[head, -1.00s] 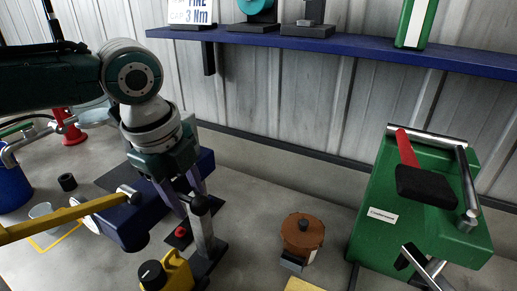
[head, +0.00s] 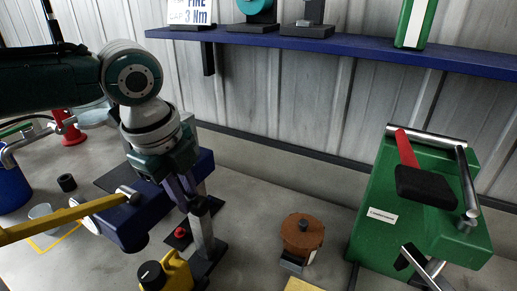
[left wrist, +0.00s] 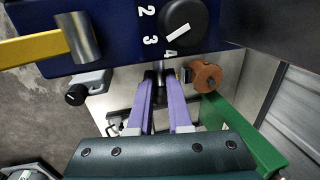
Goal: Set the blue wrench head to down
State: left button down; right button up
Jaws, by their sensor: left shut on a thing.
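The blue box-shaped head (head: 135,219) stands at the left in the head view, with a yellow bar (head: 60,218) running into it. In the left wrist view the blue head (left wrist: 115,42) fills the top and bears a black dial (left wrist: 184,24) with the numbers 2, 3 and 4. My left gripper (head: 190,198) is at the head's right side, its purple fingers pointing down. In the left wrist view its fingertips (left wrist: 158,76) are closed on a small dark part just below the dial face. The fingers hide most of that part. My right gripper is not in view.
A grey post (head: 203,240) stands right below the left gripper, beside a yellow block with a black knob (head: 152,275). A brown round piece (head: 302,233) and a green machine (head: 385,232) stand to the right. A blue shelf (head: 330,48) crosses the back wall.

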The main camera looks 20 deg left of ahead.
pick_arm(q)
jog(key=shift+d, duration=0.1)
dwell(0.8)
notch_tip(320, 180, down, 9)
jog(key=b, duration=0.6)
jog(key=c, duration=0.8)
grip_release()
jog(key=shift+c, duration=0.2)
jog(key=shift+r, duration=0.1)
notch_tip(320, 180, up, 10)
jog(key=s, duration=0.2)
jog(key=shift+p, duration=0.35)
